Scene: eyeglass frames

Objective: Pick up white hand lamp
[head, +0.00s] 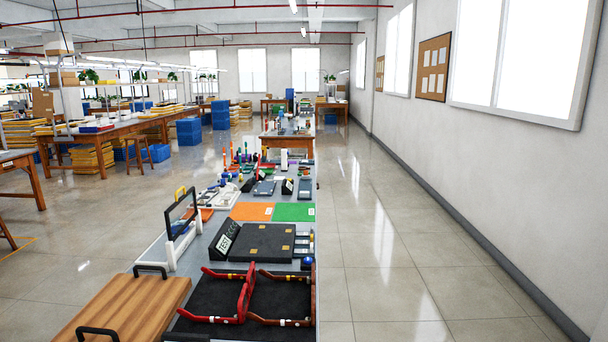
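Neither of my grippers shows in the head view. A slim white upright object (171,245) stands at the left edge of the long work table (145,258), close to a dark rectangular frame. A second white upright object (284,160) stands farther back on the table. I cannot tell for sure which of these, if either, is the white hand lamp. No gripper is seen touching either one.
Red and brown eyeglass frames (240,298) lie on a dark tray at the front. A wooden board with black handles (130,308) is at the front left. A dark case (255,242) and orange mat (251,211) lie beyond. The right-hand aisle floor (390,255) is clear.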

